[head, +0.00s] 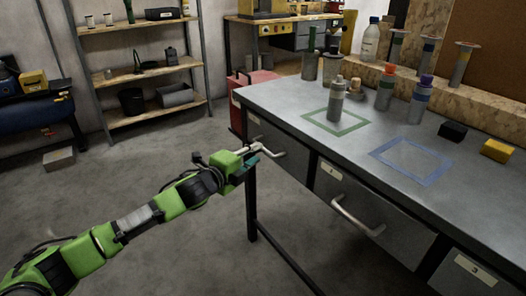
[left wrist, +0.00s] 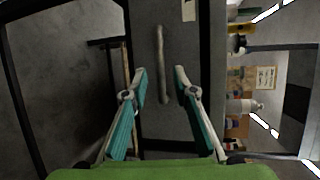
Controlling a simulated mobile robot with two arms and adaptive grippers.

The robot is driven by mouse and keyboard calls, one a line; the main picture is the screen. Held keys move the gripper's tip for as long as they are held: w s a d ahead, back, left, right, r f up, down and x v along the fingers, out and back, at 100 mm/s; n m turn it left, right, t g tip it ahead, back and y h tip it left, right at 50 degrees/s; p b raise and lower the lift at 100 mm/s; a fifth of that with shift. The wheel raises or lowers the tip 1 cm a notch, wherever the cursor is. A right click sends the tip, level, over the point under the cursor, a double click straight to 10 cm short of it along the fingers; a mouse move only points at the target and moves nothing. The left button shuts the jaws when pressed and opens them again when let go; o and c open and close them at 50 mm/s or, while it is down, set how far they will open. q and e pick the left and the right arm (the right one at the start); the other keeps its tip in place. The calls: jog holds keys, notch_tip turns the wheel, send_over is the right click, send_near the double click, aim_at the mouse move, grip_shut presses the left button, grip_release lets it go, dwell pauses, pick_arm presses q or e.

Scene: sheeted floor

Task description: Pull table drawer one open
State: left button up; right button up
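The grey table (head: 290,97) has a row of drawers along its front. The leftmost drawer (head: 290,138) is closed, with a bar handle (head: 275,154); I take it as drawer one, though its label is too small to read. My left gripper (head: 259,153) is at this handle, partly covering it. In the left wrist view, the gripper (left wrist: 161,72) is open, with one finger on each side of the handle (left wrist: 161,50). Neither finger clearly touches it. My right gripper is in neither view.
The middle drawer (head: 350,205), with its own handle (head: 357,217), and a right drawer labelled 3 (head: 475,268) are closed. Bottles (head: 336,100) and blocks (head: 497,150) stand on the tabletop. A table leg (head: 251,205) is below my gripper. The floor (head: 160,165) to the left is clear.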

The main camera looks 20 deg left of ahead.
aim_at(263, 149)
pick_arm(q)
jog(key=shift+b+x, duration=0.4)
jog(key=shift+x, duration=2.35)
grip_shut()
